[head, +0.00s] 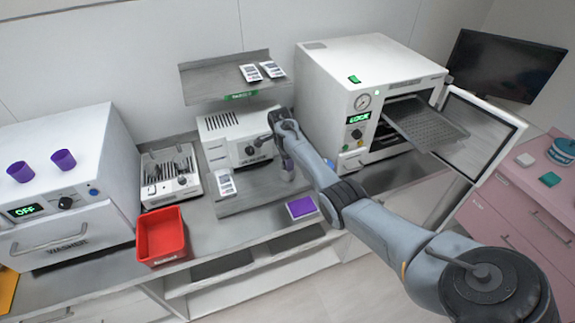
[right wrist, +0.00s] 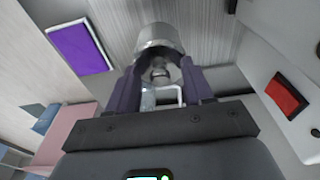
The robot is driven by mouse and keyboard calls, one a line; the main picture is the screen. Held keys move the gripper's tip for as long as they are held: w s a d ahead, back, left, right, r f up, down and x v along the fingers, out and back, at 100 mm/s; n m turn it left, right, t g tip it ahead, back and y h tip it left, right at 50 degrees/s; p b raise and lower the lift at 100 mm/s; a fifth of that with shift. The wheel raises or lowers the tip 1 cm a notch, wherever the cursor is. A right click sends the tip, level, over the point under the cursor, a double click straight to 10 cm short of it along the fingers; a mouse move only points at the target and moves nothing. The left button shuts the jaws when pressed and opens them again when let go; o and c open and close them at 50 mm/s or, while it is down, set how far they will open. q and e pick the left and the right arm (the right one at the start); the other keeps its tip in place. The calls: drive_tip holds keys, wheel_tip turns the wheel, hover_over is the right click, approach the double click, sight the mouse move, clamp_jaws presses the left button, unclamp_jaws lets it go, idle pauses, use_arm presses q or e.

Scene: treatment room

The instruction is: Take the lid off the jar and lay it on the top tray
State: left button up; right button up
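A small grey metallic cylinder, which looks like the jar (right wrist: 158,42), shows between the finger ends of my right gripper (right wrist: 160,72) in the right wrist view. A dark rounded end with a small shiny part faces the camera; I cannot tell lid from body clearly. The fingers are apart, one on each side of it; whether they touch it is unclear. In the head view my right gripper (head: 287,172) points down at the steel counter and mostly hides the jar. The upper steel shelf (head: 212,88), perhaps the top tray, carries white packets. My left gripper is not in view.
A white box device (head: 235,125) stands beside my right gripper. The autoclave (head: 345,70) has its door (head: 480,130) open and a perforated tray (head: 425,120) pulled out. A purple pad (head: 301,207) lies at the front, near a red bin (head: 160,235).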

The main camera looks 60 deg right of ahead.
drive_tip(key=shift+f, duration=0.1)
clamp_jaws()
